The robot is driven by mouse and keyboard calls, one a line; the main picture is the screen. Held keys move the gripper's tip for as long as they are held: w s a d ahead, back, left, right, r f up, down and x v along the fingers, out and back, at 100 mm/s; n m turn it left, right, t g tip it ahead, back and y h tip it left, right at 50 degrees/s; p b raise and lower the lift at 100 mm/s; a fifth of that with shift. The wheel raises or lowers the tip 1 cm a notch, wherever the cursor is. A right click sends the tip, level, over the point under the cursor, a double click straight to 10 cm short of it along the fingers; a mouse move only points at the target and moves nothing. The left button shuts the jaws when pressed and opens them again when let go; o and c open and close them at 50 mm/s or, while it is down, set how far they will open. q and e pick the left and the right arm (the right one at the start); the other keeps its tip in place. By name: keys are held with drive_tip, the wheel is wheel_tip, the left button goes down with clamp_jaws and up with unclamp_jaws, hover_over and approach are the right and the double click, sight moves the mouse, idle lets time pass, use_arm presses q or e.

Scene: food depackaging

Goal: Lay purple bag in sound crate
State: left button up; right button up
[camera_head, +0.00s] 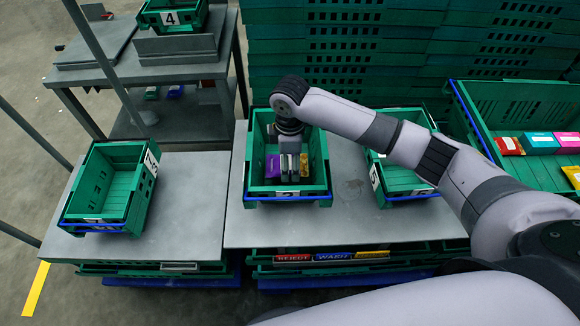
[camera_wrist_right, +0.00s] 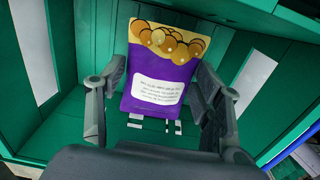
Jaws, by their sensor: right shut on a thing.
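The purple bag (camera_wrist_right: 160,78) has a gold top with round shapes and a white text label. In the head view its purple part (camera_head: 272,167) shows inside the middle green crate (camera_head: 250,150). My right gripper (camera_head: 290,176) reaches down into that crate, and its fingers hide part of the bag. In the wrist view the right gripper (camera_wrist_right: 162,112) has a finger at each side edge of the bag, shut on it. I cannot tell whether the bag touches the crate floor. No label reading "sound" is legible. My left gripper is not in view.
An empty green crate (camera_head: 86,192) stands left on the grey table (camera_head: 190,215). Another crate (camera_head: 400,178) stands right, partly behind my right arm. A large crate (camera_head: 510,95) at far right holds several coloured packs.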

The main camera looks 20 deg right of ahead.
sight(290, 169)
drive_tip(key=shift+f, duration=1.6)
drive_tip(key=o, duration=1.1)
drive_tip(key=shift+f, duration=0.15)
wheel_tip(290, 169, up, 12)
drive_tip(key=shift+r, duration=0.15)
